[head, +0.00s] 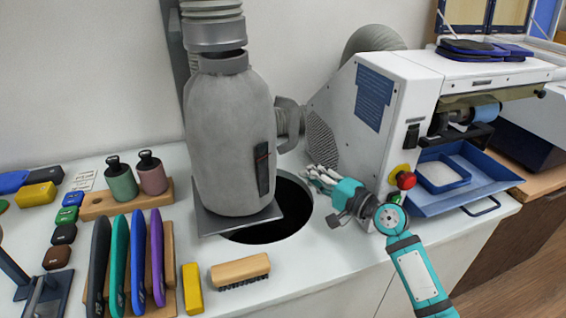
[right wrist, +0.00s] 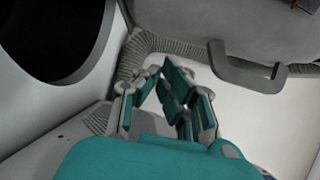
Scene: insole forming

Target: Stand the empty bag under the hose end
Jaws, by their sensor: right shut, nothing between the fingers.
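The grey bag (head: 230,130) stands upright on a flat grey plate (head: 243,222), its collar (head: 223,62) just below the ribbed hose end (head: 214,36). A dark gap shows between collar and hose end. The bag's handle (head: 290,112) sticks out on its right side; a grey handle also shows in the right wrist view (right wrist: 245,72). My right gripper (head: 312,176) is to the right of the bag, low beside the white machine, its fingers shut and empty. It also shows in the right wrist view (right wrist: 168,80), apart from the handle. My left gripper is out of view.
The plate partly covers a round dark hole (head: 285,215) in the white worktop. The white machine (head: 375,110) with a red button (head: 405,180) stands close on the right. A brush (head: 240,270), yellow block (head: 192,288) and a rack of insoles (head: 130,260) are at front left.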

